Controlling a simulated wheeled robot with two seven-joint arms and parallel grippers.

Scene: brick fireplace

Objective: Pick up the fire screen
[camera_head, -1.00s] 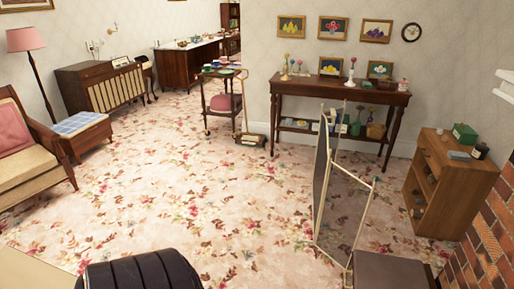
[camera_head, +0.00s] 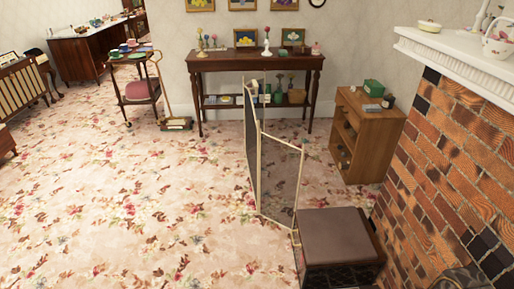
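The fire screen (camera_head: 279,178) stands upright on the floral carpet, right of the middle in the head view. It has pale frame edges and dark, see-through mesh panels set at an angle to each other. Its lower right part is partly hidden behind a brown-topped box-like stool (camera_head: 335,236). Neither of my grippers is in view, and nothing is seen holding the screen.
A brick fireplace (camera_head: 450,160) with a white mantel (camera_head: 455,48) stands at the right. A wooden cabinet (camera_head: 376,135) and a dark console table (camera_head: 256,64) stand behind the screen. A tea cart (camera_head: 136,90) is farther left. The carpet (camera_head: 130,215) at left is clear.

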